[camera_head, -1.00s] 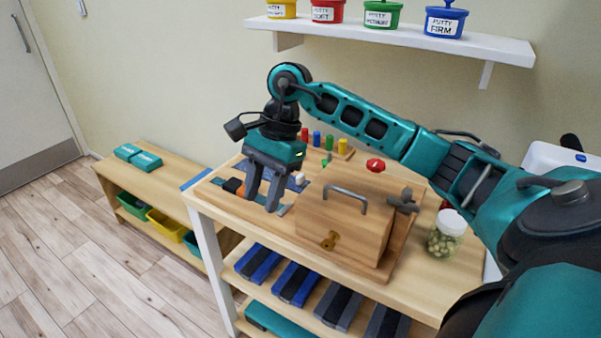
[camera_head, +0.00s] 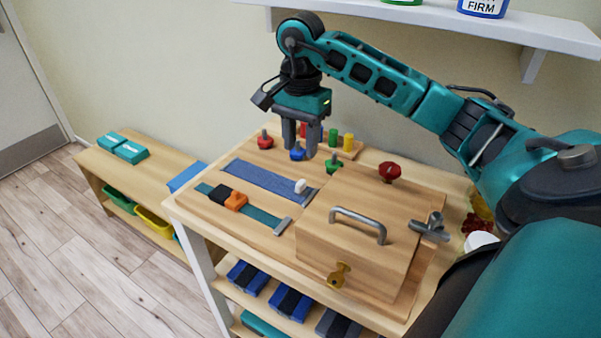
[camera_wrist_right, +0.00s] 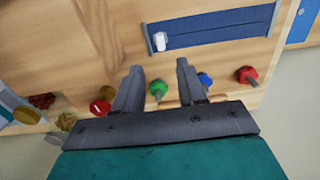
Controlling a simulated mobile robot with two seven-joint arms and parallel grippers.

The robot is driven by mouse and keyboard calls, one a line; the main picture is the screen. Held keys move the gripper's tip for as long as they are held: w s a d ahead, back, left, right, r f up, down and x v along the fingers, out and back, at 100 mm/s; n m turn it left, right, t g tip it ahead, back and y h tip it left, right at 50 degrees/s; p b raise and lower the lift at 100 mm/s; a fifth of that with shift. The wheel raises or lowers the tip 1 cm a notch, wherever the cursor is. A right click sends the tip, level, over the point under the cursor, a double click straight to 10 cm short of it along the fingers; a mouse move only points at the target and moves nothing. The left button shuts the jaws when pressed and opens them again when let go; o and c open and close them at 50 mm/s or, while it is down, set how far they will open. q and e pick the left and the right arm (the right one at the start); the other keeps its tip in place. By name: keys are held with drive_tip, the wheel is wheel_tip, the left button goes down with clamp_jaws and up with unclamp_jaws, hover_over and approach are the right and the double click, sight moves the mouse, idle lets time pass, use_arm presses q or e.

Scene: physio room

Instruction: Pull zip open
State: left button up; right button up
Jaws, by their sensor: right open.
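The zip is set in a blue fabric strip (camera_head: 262,178) on the wooden activity board. Its white pull (camera_head: 300,186) sits at the strip's right end, near the wooden box. In the right wrist view the blue strip (camera_wrist_right: 215,27) lies beyond the fingertips, with the white pull (camera_wrist_right: 160,41) at its left end. My right gripper (camera_head: 300,150) is open and empty, pointing down above the coloured knobs at the back of the board. In the wrist view its two fingers (camera_wrist_right: 158,75) are apart, and the zip pull lies clear of them. My left gripper is not in view.
A buckle strap (camera_head: 262,215) lies in front. Red (camera_head: 265,140), blue (camera_head: 297,152) and green (camera_head: 333,163) knobs stand near the gripper.

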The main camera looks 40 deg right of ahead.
sight(301, 182)
wheel_tip(301, 182, down, 9)
drive_tip(key=shift+f+b, duration=0.2)
drive_tip(key=shift+b, duration=0.15)
drive_tip(key=shift+c, duration=0.2)
clamp_jaws()
idle(0.4)
